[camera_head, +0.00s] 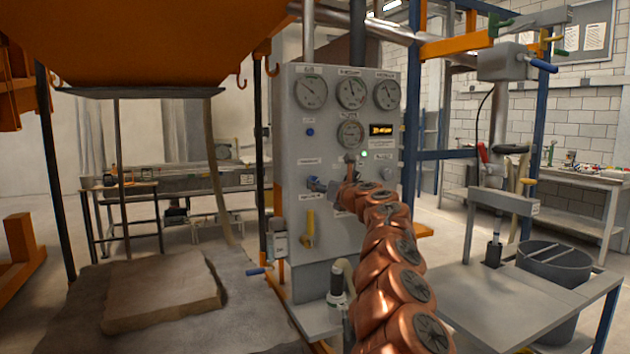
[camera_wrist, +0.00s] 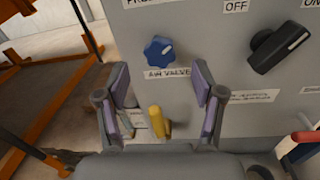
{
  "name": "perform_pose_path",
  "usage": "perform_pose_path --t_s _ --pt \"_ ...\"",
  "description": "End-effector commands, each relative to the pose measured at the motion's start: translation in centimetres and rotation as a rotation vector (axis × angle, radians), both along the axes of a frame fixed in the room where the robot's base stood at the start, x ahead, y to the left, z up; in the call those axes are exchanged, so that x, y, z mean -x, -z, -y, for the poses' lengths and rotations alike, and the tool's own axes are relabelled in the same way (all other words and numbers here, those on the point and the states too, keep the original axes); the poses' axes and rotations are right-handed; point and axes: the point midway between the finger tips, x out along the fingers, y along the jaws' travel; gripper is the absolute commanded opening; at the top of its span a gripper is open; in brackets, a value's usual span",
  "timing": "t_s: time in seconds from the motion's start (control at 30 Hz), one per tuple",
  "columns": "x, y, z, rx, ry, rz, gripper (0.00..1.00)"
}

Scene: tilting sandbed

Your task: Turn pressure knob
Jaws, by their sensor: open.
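A blue lobed knob (camera_wrist: 158,51) sits on the grey panel in the wrist view, under a cut-off label starting "PRES" and above an "AIR VALVE" label. In the head view the blue knob (camera_head: 315,184) is at the panel's left side. My gripper (camera_wrist: 160,72) is open, its two purple-padded fingers spread left and right, with the knob showing between and just beyond the tips. I see no contact. In the head view my gripper (camera_head: 334,190) is small, at the end of my copper arm, close to the knob's right.
A yellow handle (camera_wrist: 157,122) is below the knob; a black switch (camera_wrist: 277,47) is to its right. Round gauges (camera_head: 351,92) and a lit display (camera_head: 381,130) are higher on the panel (camera_head: 291,150). A sandbed with a block (camera_head: 160,290) is left; a table (camera_head: 540,310) is right.

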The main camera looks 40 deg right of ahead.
Motion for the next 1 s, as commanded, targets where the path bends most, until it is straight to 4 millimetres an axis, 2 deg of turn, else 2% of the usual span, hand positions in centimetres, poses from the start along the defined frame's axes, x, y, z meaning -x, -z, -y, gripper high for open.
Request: perform_pose_path --t_s 0.6,1.0 --pt "-3.3 -0.3 0.7 -0.004 -0.003 0.002 0.68" --pt "-4.7 -0.1 1.1 -0.001 -0.001 0.001 0.68"
